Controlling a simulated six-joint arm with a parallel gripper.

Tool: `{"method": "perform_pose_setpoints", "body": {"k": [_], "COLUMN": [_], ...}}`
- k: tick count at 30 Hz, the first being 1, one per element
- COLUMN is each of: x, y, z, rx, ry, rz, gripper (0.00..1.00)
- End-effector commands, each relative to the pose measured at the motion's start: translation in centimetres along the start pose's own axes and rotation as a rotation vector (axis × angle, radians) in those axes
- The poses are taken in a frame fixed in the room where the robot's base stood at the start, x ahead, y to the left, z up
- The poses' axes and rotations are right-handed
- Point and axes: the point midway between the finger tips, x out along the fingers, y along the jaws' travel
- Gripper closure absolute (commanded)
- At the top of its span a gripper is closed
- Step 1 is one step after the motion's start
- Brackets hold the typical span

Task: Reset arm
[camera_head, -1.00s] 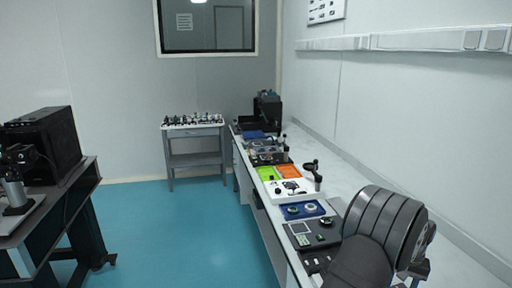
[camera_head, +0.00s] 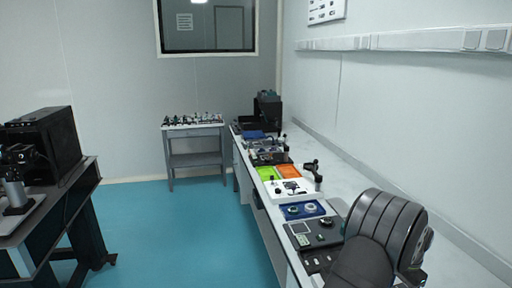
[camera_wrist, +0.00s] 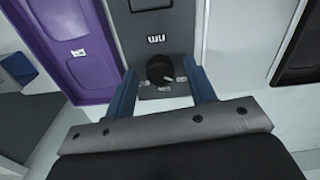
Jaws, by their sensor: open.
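My gripper (camera_wrist: 162,98) shows in the wrist view with its two blue fingers apart and nothing between them. Beyond the gap is a grey panel (camera_wrist: 160,22) with a round black knob (camera_wrist: 160,69). The knob appears between the fingers; I cannot tell how far it is from them. In the head view my arm (camera_head: 385,235) is folded at the lower right, over the near end of the long bench (camera_head: 345,178). My gripper is not clearly visible there.
A purple tray (camera_wrist: 68,50) lies left of the panel in the wrist view. The bench holds a blue tray (camera_head: 304,210), a dark instrument (camera_head: 316,233), and green (camera_head: 266,173) and orange (camera_head: 288,171) pads. A small table (camera_head: 196,160) stands behind. The blue floor (camera_head: 190,235) is clear.

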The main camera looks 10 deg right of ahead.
Motion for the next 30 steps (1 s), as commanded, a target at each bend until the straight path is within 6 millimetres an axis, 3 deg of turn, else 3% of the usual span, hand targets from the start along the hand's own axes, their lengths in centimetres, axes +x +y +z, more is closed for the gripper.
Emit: {"method": "perform_pose_setpoints", "body": {"k": [13,18,27,30], "x": [0.0,-1.2,-1.4,-1.7], "y": [0.0,0.0,0.0,-0.1], "z": [0.0,-0.1,0.0,0.1], "rx": [0.319,0.326,0.324,0.320], "ry": [0.001,0.003,0.002,0.002], "rz": [-0.001,-0.002,-0.001,-0.001], "gripper": [0.50,0.50,0.50,0.32]}}
